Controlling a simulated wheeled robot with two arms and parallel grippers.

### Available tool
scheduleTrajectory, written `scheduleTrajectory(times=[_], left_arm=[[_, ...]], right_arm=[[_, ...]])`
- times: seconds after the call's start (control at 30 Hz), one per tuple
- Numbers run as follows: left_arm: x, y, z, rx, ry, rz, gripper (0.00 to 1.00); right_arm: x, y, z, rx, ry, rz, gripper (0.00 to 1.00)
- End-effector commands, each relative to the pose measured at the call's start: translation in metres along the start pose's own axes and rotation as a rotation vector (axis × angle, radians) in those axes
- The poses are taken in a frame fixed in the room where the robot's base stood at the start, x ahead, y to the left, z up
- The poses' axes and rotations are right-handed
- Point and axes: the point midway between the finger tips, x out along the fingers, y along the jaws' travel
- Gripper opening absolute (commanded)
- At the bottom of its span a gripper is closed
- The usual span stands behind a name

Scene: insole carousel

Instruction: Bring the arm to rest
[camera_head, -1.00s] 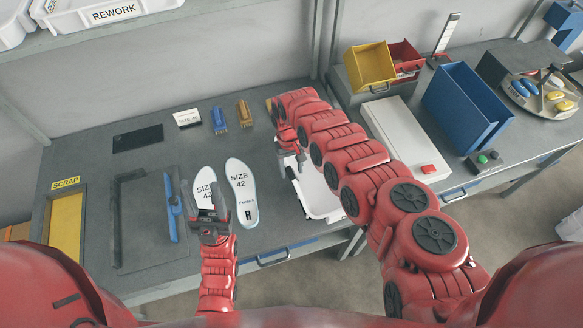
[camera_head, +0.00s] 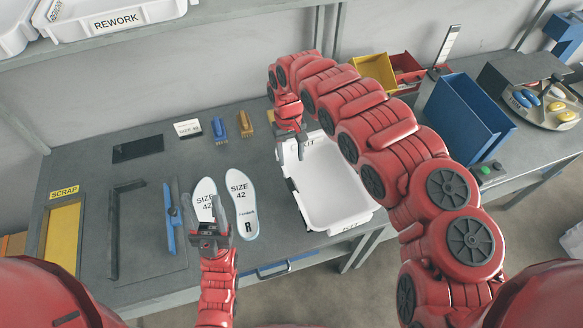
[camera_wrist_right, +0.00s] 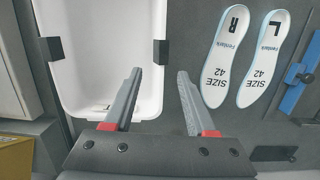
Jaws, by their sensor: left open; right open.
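My right gripper (camera_head: 291,148) is open and empty above the left side of the white tray (camera_head: 348,213) at the table's right end. In the right wrist view, the open fingers (camera_wrist_right: 157,90) hang beside the tray's edge, one over the tray. My left gripper (camera_head: 210,215) is open over the front of the left insole (camera_head: 205,197), which it partly hides. The right insole (camera_head: 243,204), marked SIZE 42 and R, lies flat beside it.
A blue bin (camera_head: 468,117), a yellow bin (camera_head: 373,72) and a carousel dish (camera_head: 544,108) stand on the right bench. A shelf with a REWORK bin (camera_head: 118,21) is above.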

Motion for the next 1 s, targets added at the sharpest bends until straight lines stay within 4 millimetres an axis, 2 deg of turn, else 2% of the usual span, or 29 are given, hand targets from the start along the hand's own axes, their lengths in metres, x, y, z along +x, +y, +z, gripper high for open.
scheduleTrajectory(times=[0.1,0.23,0.47,0.53,0.57,0.67,0.8,0.9,0.97,1.0], left_arm=[[-0.007,0.0,0.001,0.0,0.0,0.0,0.5],[-0.008,0.0,0.001,0.0,0.0,0.0,0.5],[-0.007,0.0,0.001,0.0,0.0,0.0,0.5],[-0.007,0.0,0.001,0.0,0.0,0.0,0.5],[-0.007,0.0,0.001,0.0,0.0,0.0,0.5],[-0.007,0.0,0.001,0.0,0.0,0.0,0.5],[-0.007,0.0,0.001,0.0,0.0,0.0,0.5],[-0.007,0.0,0.001,0.0,0.0,0.0,0.5],[-0.007,0.0,0.001,0.0,0.0,0.0,0.5],[-0.007,0.0,0.001,0.0,0.0,0.0,0.5]], right_arm=[[-0.013,0.0,-0.001,0.0,0.004,0.001,0.56],[-0.02,0.0,-0.001,-0.001,0.003,0.001,0.56],[-0.021,-0.001,-0.001,-0.001,0.006,-0.003,0.56],[-0.016,-0.005,-0.01,-0.002,0.035,-0.019,0.56],[-0.013,-0.008,-0.018,-0.002,0.06,-0.033,0.56],[0.002,-0.024,-0.059,0.006,0.207,-0.107,0.56],[0.017,-0.037,-0.139,0.068,0.534,-0.233,0.56],[0.015,-0.025,-0.185,0.146,0.789,-0.288,0.56],[0.011,-0.01,-0.203,0.197,0.938,-0.303,0.56],[0.008,0.004,-0.211,0.233,1.039,-0.303,0.56]])
